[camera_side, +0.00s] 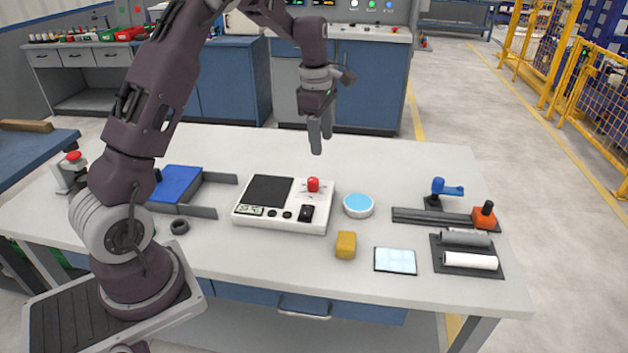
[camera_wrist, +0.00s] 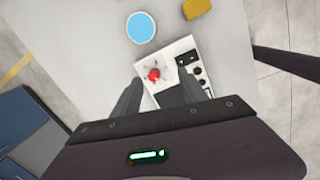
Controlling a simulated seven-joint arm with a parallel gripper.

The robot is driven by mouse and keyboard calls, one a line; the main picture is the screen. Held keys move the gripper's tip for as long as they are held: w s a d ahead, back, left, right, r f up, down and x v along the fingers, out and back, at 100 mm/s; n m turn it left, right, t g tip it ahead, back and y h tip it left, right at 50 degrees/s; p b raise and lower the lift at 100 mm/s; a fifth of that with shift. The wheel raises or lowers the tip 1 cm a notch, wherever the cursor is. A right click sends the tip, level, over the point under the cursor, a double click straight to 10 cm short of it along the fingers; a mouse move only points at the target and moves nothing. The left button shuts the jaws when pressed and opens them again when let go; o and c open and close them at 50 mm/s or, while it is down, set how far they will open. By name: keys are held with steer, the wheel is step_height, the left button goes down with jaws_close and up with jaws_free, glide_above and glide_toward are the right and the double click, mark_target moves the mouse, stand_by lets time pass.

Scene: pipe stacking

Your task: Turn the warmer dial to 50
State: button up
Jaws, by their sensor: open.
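The warmer (camera_side: 317,220) is a white box on the table with a dark square plate (camera_side: 268,190), a small display, small dark knobs and a black switch along its front. The red dial (camera_side: 313,185) sits on its top right part, with marks around it too small to read. In the wrist view the red dial (camera_wrist: 154,75) shows between my two fingers, beyond their tips. My gripper (camera_side: 321,143) is open and empty, pointing down, above and behind the warmer and apart from the dial. In the wrist view my gripper (camera_wrist: 160,75) partly covers the warmer.
A round dish with a blue top (camera_side: 358,204) stands just right of the warmer. A yellow block (camera_side: 346,244) and a light blue pad (camera_side: 395,260) lie in front. A blue tray (camera_side: 178,184) is left. A rail with a blue clamp (camera_side: 440,190) and rollers (camera_side: 468,262) are right.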

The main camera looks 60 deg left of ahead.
mark_target(314, 179)
steer(key=a+f+n, duration=0.1)
steer(key=a+f, duration=0.1)
steer(key=f, duration=0.1)
steer(key=w+a+f+n, duration=0.1)
steer(key=f+n, duration=0.1)
steer(key=f, duration=0.1)
steer(key=w+a+f+n+g, duration=0.1)
steer(key=a+f+n, duration=0.1)
steer(key=f, duration=0.2)
steer(key=shift+a, duration=0.35)
step_height(314, 179, down, 7)
jaws_close()
